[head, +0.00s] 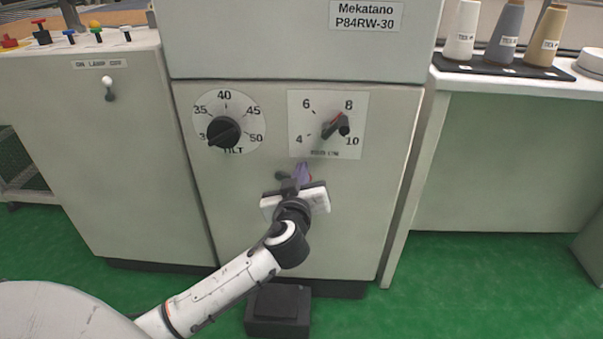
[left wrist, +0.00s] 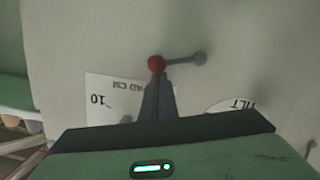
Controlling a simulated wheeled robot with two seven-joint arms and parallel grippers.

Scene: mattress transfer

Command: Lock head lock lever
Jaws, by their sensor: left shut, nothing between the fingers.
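The head lock lever has a red ball knob (left wrist: 156,63) at one end. A short grey rod runs from it to a grey round end (left wrist: 200,58), lying nearly level in the left wrist view. In the head view only the lever's dark round end (head: 282,176) shows clearly below the dials; my gripper covers most of the rest. My left gripper (head: 302,170) is shut and empty in front of the machine panel. In the left wrist view its fingertips (left wrist: 158,80) are right at the red knob; I cannot tell whether they touch it. My right gripper is not in view.
Above the lever are a tilt dial (head: 223,132) and a head dial (head: 335,126) with a black and red pointer. A small toggle (head: 109,88) is on the left cabinet. Thread cones (head: 505,38) stand on the right table. A black box (head: 278,308) sits on the green floor.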

